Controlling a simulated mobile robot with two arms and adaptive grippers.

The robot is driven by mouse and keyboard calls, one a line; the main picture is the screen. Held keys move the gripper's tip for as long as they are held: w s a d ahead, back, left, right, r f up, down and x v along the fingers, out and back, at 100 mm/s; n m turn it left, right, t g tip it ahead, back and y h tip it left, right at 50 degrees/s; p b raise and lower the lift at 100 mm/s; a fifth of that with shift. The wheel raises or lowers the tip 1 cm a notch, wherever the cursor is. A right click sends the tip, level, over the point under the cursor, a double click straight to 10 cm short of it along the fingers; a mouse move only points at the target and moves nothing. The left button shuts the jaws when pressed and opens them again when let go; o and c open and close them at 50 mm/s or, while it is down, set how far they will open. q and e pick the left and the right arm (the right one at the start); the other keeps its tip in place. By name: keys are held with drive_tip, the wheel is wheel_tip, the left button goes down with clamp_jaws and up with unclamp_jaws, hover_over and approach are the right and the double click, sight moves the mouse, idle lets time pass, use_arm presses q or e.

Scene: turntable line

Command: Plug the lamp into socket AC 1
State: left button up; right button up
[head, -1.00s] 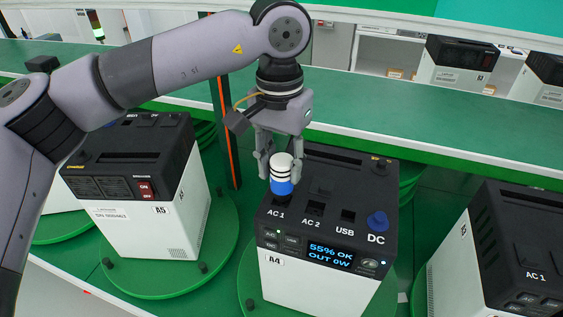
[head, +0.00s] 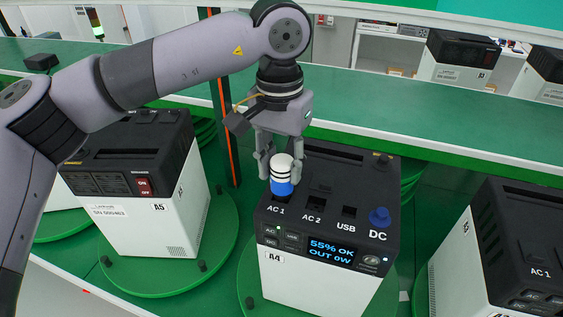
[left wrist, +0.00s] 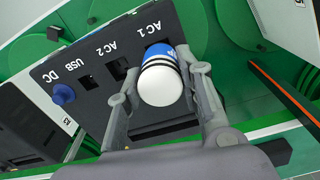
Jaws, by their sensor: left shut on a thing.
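The lamp (head: 282,172) is a short white cylinder with dark rings and a blue lower part. My left gripper (head: 281,168) is shut on it, one finger on each side, and points down at the black top of unit A4 (head: 330,229). The lamp stands about upright right over socket AC 1, beside the AC 1 label (head: 276,210). In the left wrist view the lamp (left wrist: 161,80) covers most of the dark AC 1 opening (left wrist: 153,46). I cannot tell whether its plug is inside. My right gripper is out of view.
Sockets AC 2 (head: 316,202) and USB (head: 348,211) are empty; a blue plug (head: 379,217) sits at DC. The display (head: 331,250) reads 55% OK, OUT 0W. Unit A5 (head: 139,222) stands left, another unit (head: 520,250) right. A green shelf (head: 400,105) runs behind.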

use_arm(q)
drive_tip(key=shift+f+b, duration=0.55)
drive_tip(key=shift+f, duration=0.1)
drive_tip(key=o, duration=1.3)
drive_tip(key=shift+o, duration=0.2)
